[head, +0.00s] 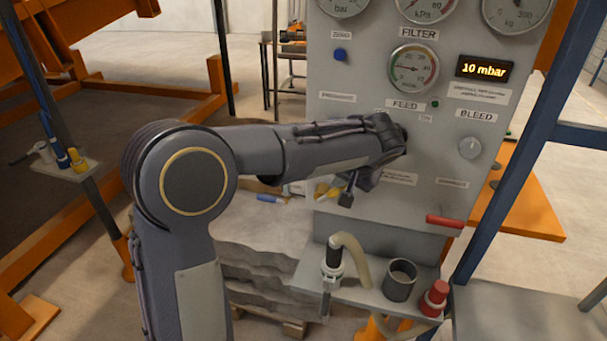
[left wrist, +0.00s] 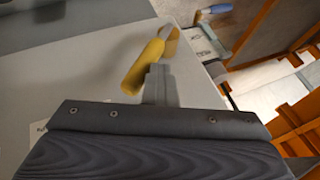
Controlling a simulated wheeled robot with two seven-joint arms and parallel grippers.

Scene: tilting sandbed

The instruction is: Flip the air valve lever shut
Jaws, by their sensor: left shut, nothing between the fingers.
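A yellow lever (head: 322,190), which I take to be the air valve lever, sits low by the left edge of the grey panel (head: 335,110). My left arm partly covers it in the head view. In the left wrist view the yellow lever (left wrist: 146,67) lies slanted, just beyond my fingers. My left gripper (head: 346,199) is shut and empty, pointing down close to the lever's right side. The fingers also show in the left wrist view (left wrist: 160,83); whether they touch the lever cannot be told. My right gripper is not in view.
A shelf below holds a hose nozzle (head: 333,255), a grey cup (head: 399,280) and a red-capped item (head: 434,298). A blue-handled tool (head: 270,198) lies behind my arm.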

